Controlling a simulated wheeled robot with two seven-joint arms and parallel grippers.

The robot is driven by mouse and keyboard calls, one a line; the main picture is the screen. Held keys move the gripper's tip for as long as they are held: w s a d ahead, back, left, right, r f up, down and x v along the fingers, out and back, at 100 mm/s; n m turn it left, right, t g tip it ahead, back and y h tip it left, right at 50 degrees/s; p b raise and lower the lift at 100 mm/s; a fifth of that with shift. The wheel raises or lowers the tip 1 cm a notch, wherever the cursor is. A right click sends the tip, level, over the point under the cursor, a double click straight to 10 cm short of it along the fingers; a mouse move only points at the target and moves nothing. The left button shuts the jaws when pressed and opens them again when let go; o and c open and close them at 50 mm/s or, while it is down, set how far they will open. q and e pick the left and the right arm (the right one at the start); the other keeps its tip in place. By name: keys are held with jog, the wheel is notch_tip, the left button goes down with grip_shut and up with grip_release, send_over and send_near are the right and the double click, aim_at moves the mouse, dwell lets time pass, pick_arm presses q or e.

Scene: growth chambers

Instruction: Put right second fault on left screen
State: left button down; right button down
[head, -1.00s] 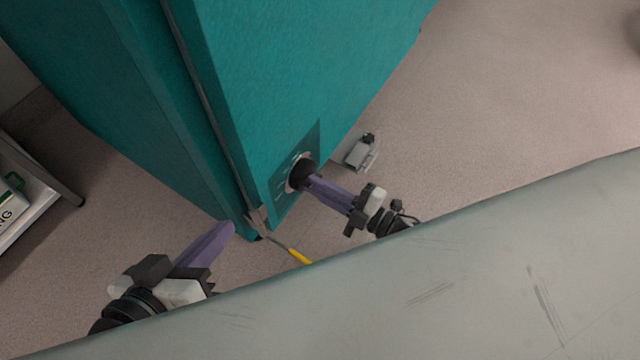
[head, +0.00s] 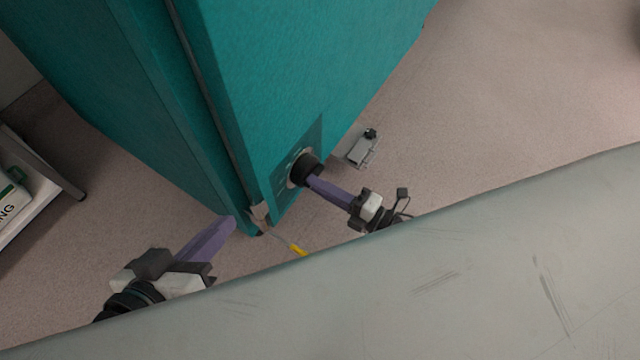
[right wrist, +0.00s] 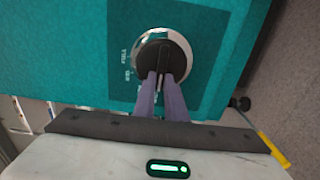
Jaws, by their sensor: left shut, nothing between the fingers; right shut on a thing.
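Most of the lettering is too small to read. The left gripper (head: 232,221) is shut and empty, its tips near the cabinet's lower front corner, left of the knob. No screen shows in these frames.
A grey latch-like part (head: 362,150) sits beside the cabinet's right side. A yellow-ended cable or tool (head: 298,249) is near the bottom corner. A shelf with a white-and-green box (head: 12,200) stands at far left. A pale grey surface (head: 450,270) fills the lower right.

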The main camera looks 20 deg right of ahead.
jog(key=shift+d+f, duration=0.1)
dwell(0.3)
jog(key=c, duration=1.8)
grip_release()
jog(key=shift+s, duration=0.1)
